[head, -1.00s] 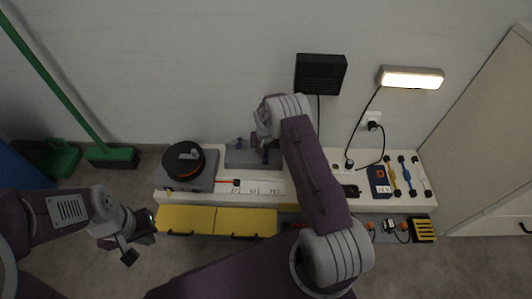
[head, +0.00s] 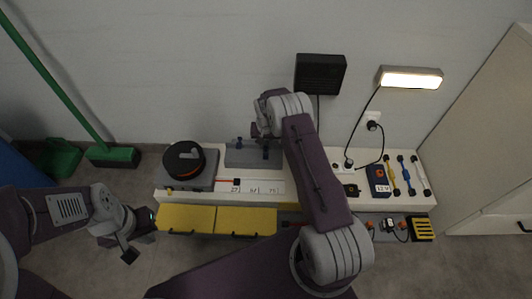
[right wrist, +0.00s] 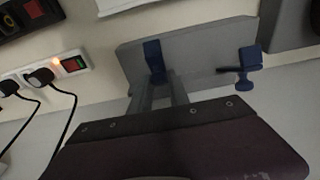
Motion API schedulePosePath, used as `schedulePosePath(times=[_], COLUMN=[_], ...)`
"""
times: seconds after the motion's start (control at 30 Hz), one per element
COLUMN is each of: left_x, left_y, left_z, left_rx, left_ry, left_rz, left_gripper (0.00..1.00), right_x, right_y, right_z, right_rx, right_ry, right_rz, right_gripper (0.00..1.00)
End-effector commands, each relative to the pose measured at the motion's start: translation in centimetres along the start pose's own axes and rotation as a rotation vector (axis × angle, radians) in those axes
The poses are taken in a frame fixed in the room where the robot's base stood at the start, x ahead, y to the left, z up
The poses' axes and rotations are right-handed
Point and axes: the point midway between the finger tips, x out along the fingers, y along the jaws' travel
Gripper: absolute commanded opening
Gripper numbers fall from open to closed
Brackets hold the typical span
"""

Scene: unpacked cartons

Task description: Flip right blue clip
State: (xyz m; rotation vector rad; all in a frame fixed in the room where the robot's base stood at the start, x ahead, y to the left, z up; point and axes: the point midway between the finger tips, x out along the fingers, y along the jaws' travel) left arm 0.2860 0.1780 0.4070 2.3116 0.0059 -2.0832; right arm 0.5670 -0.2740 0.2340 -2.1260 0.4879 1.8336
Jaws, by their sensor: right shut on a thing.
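The right blue clip (head: 266,150) is beside my right gripper (head: 264,140) in the head view, partly hidden by my arm. In the right wrist view this clip (right wrist: 155,62) is on the left, between the fingertips of my right gripper (right wrist: 160,85), which is shut on it. The other blue clip (head: 239,142) is free; it also shows on the right in the right wrist view (right wrist: 246,66). My left gripper (head: 139,250) hangs away from the board, beside the bench; its opening is unclear.
A black-and-red spool (head: 183,160) stands on a grey base left of the board. Yellow bins (head: 246,221) line the bench front. Sockets with plugs and cables (right wrist: 42,78) are near the right gripper. A lamp (head: 410,77) is above right.

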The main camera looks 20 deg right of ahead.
Motion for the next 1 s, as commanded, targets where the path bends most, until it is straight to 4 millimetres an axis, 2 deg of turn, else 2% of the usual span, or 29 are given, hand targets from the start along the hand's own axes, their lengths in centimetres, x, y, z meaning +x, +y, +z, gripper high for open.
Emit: schedulePosePath(times=[0.03, 0.6, 0.93, 0.97, 1.0], left_x=[0.2, 1.6, 1.6, 1.6, 1.6], left_y=[0.0, 0.0, 0.0, 0.0, 0.0], left_z=[0.0, 0.2, 0.2, 0.2, 0.2], left_rx=[0.000, 0.000, 0.000, 0.000, 0.000], left_ry=[0.000, 0.000, 0.000, 0.000, 0.000], left_rz=[0.000, 0.000, 0.000, 0.000, 0.000], left_gripper=[0.00, 0.00, 0.00, 0.00, 0.00], right_x=[-0.2, -0.9, -1.1, -1.1, -1.1], right_y=[-0.1, 0.0, 0.0, 0.0, 0.0], right_z=[-0.8, -3.1, -3.3, -3.3, -3.3], right_rx=[0.001, 0.001, 0.000, 0.000, 0.000], right_ry=[0.018, 0.009, 0.004, 0.004, 0.004], right_rz=[-0.004, -0.002, -0.001, -0.001, -0.001], right_gripper=[0.00, 0.00, 0.00, 0.01, 0.12])
